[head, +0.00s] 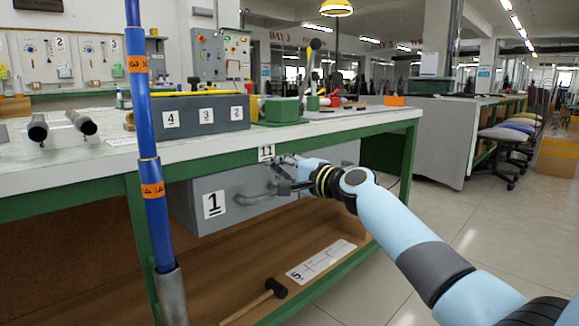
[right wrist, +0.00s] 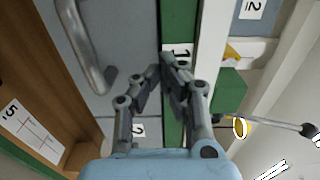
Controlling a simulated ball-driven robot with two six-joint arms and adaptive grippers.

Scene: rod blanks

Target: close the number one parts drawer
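The number one drawer (head: 200,188) is a grey box front under the bench, with a white "1" label (head: 214,205) and a curved grey handle (head: 255,197). I cannot tell how far out it stands. In the right wrist view its front (right wrist: 112,25) and handle (right wrist: 84,45) are at upper left. My right gripper (head: 278,173) is near the right end of the handle, just below the "11" label. In the right wrist view the fingertips (right wrist: 160,67) come close together with nothing between them, beside the handle and not around it. My left gripper is out of view.
The green bench rail (head: 320,146) runs just above the drawer. A second grey front labelled "2" (right wrist: 138,129) is beside it. A blue pole (head: 144,112) stands at left in front of the bench. A mallet (head: 277,288) lies on the lower shelf.

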